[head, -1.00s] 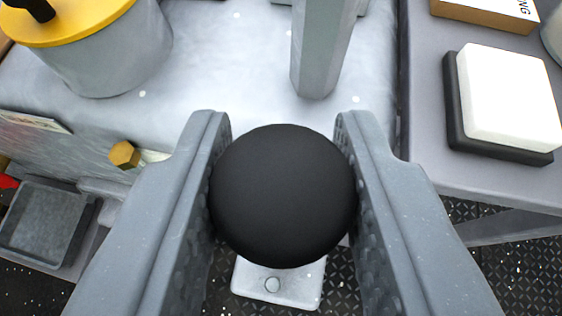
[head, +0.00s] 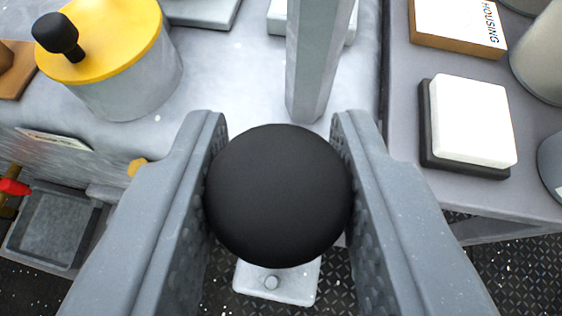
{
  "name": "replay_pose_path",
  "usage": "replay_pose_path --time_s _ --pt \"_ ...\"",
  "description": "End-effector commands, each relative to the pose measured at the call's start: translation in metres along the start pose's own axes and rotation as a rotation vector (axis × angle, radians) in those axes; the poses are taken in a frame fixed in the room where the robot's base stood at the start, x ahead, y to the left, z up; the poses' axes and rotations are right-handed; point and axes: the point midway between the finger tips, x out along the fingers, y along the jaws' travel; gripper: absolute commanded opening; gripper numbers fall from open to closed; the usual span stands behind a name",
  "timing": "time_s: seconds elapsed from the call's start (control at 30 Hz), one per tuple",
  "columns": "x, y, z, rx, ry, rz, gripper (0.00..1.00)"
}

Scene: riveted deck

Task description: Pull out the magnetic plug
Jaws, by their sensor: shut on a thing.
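A round black knob (head: 279,196) fills the middle of the head view. My gripper (head: 279,185) has one finger on each side of it and is shut on it. The knob hides what lies directly under it, so I cannot tell whether it is the magnetic plug's handle or what it is attached to. Below it in the picture, a pale grey plate (head: 305,283) with a small round stud shows over the dark floor.
A grey post (head: 314,65) stands just beyond the knob. A yellow-lidded canister (head: 125,75) is at upper left, a grey tray (head: 52,230) at lower left. On the right surface are a white block on a black base (head: 473,122) and a box marked HOUSING (head: 457,25).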

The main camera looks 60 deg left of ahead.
Motion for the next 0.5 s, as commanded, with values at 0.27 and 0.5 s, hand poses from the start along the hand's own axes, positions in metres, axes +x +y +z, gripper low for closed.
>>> replay_pose_path --time_s 0.27,0.5 --pt "-0.005 -0.001 -0.010 -0.001 0.001 -0.001 0.04" --pt "-0.009 -0.001 -0.017 -0.001 0.001 -0.001 0.04"
